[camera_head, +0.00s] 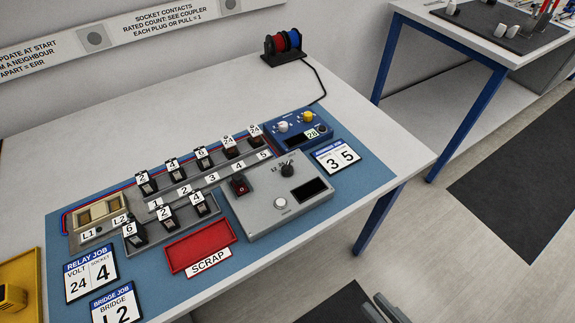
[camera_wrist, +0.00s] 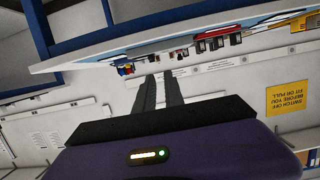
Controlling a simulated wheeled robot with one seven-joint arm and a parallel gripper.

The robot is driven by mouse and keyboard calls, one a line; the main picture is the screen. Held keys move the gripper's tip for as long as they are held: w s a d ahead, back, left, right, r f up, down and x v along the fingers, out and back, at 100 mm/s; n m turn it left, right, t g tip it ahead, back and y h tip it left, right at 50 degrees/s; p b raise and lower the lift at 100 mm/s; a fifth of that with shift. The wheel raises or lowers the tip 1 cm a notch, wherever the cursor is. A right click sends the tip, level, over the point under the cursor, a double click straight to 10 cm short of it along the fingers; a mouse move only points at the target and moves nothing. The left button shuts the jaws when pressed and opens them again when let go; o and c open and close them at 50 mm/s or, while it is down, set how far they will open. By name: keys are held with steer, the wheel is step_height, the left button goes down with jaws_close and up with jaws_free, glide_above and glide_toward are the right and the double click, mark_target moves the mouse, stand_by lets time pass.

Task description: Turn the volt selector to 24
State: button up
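The grey control box (camera_head: 262,218) stands on the blue mat at the right of the bench. A black knob (camera_head: 287,169), apparently the volt selector, is on its upper part; its small markings and setting are too small to read surely. The box also has a red switch (camera_head: 239,185), a dark display (camera_head: 309,190) and a pale round button (camera_head: 280,203). My gripper (camera_head: 384,308) is at the bottom edge of the head view, off the bench and well apart from the knob. In the wrist view my gripper (camera_wrist: 160,85) has two dark fingers apart, with nothing between them.
A blue box (camera_head: 294,129) with white and yellow knobs stands behind the grey box. A relay board (camera_head: 170,208) with several relays and a red scrap tray (camera_head: 201,247) are to the left. A relay job card (camera_head: 91,273) reads volt 24, socket 4. A cable reel (camera_head: 283,47) stands behind.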

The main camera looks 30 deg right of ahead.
steer(key=o, duration=0.4)
steer(key=w+r, duration=0.1)
steer(key=w, duration=0.1)
steer(key=w+d+r+m+t+h+p, duration=0.1)
steer(key=w+r, duration=0.1)
steer(key=w+r+t+p, duration=0.1)
steer(key=w+r, duration=0.1)
steer(key=shift+d, duration=0.15)
steer(key=w+d+r+n+g+y+p, duration=0.1)
steer(key=w+d+r+n+g+p, duration=0.15)
steer(key=w, duration=0.95)
steer(key=w+d+r+n+g+p, duration=0.1)
steer(key=w+d+p, duration=0.3)
steer(key=w, duration=0.8)
steer(key=w+d+r+n+g+y+p, duration=0.1)
steer(key=w+d+r+n+g+p, duration=0.15)
steer(key=w, duration=1.05)
steer(key=n+g+y, duration=0.2)
steer(key=n+g, duration=0.4)
steer(key=g, duration=0.2)
glide_toward(289, 168)
steer(key=f, duration=0.1)
steer(key=p+x, duration=0.1)
steer(key=x, duration=0.7)
steer(key=shift+w+d, duration=0.1)
steer(key=shift+w, duration=0.1)
steer(key=shift+r, duration=0.1)
steer(key=shift+c, duration=0.4)
jaws_close()
